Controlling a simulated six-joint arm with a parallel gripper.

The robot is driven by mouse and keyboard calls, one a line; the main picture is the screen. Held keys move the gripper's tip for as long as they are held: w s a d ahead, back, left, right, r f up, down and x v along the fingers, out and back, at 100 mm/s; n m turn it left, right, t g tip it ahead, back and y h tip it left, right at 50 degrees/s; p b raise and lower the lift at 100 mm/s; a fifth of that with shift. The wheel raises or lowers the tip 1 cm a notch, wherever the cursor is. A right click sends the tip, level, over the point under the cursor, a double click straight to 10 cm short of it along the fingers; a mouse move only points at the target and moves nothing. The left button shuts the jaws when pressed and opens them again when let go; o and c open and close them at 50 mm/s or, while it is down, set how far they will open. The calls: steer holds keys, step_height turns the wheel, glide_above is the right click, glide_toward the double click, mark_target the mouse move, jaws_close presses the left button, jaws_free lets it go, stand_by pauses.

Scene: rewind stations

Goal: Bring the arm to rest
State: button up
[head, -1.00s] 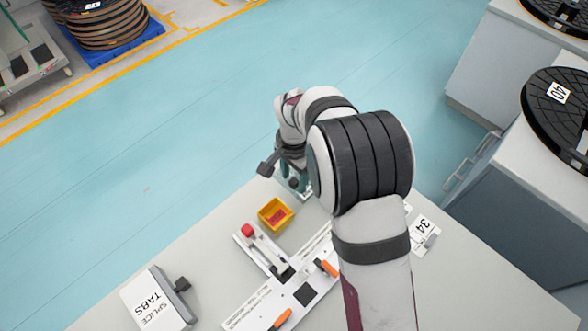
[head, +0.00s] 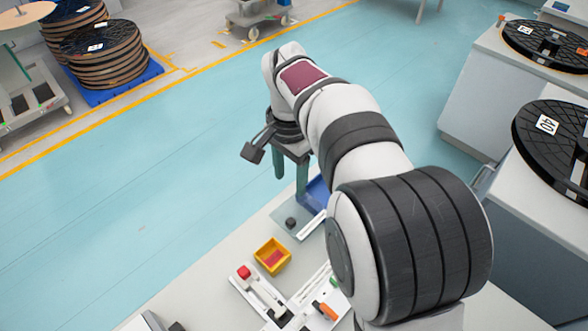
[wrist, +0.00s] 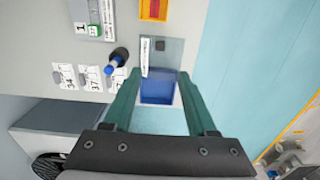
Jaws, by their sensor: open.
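My arm reaches up from the bottom right of the head view and bends over the far edge of the grey bench (head: 205,300). My gripper (head: 291,188) points down with its two green fingers apart, above the far end of the bench near a blue tray (head: 314,192). In the wrist view my gripper (wrist: 157,80) is open, with nothing held between its fingers. The blue tray (wrist: 158,90) shows between and beyond the fingers. My arm hides part of the bench.
A yellow bin (head: 272,257) and a red-knobbed fixture (head: 262,294) stand on the bench. Black reels (head: 552,140) sit on cabinets at right. Open blue floor lies to the left.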

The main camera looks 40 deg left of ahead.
steer(key=w+d+r+m, duration=0.1)
steer(key=d+r, duration=0.2)
steer(key=d, duration=0.6)
steer(key=w+d+r+m, duration=0.1)
steer(key=w+d+r, duration=0.1)
steer(key=d, duration=0.7)
steer(key=s+d+f+m+y, duration=0.1)
steer(key=s+d, duration=0.6)
steer(key=d, duration=0.1)
steer(key=s+d+f+m, duration=0.2)
steer(key=s+d, duration=0.5)
steer(key=d, duration=0.2)
steer(key=shift+s+d+f+m+y, duration=0.3)
steer(key=shift+s+y, duration=0.1)
